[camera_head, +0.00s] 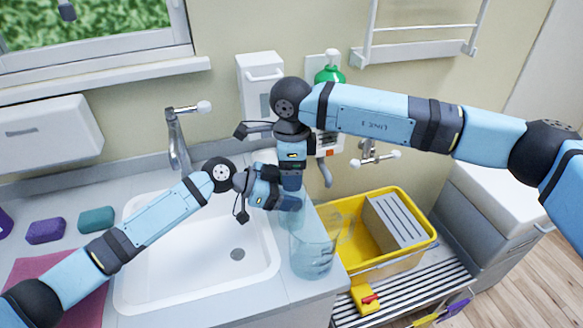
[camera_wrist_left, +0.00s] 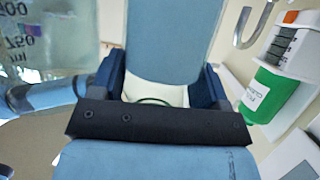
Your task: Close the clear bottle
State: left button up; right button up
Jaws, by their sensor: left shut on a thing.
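My left gripper (camera_head: 284,200) reaches in from the left above the counter by the sink's right edge. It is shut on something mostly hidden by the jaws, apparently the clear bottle. In the left wrist view, a pale patch with a thin dark curve (camera_wrist_left: 153,96) shows between the blue jaws (camera_wrist_left: 158,88). My right gripper (camera_head: 291,178) points down from above and meets the left gripper there. Its fingertips are hidden, so its opening does not show. I cannot make out the bottle's mouth or a cap.
A clear graduated jug (camera_head: 312,250) stands close below the grippers on the counter edge. The white sink (camera_head: 190,265) is left, a yellow crate (camera_head: 425,238) right. A green bottle (camera_head: 329,74) sits in a wall holder behind; taps (camera_head: 176,140) stand at the back.

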jog(key=shift+r, duration=2.3)
jog(key=shift+r, duration=0.1)
jog(key=shift+c, duration=0.4)
notch_tip(320, 180, up, 3)
jog(key=n, duration=0.3)
jog(key=shift+r, duration=0.15)
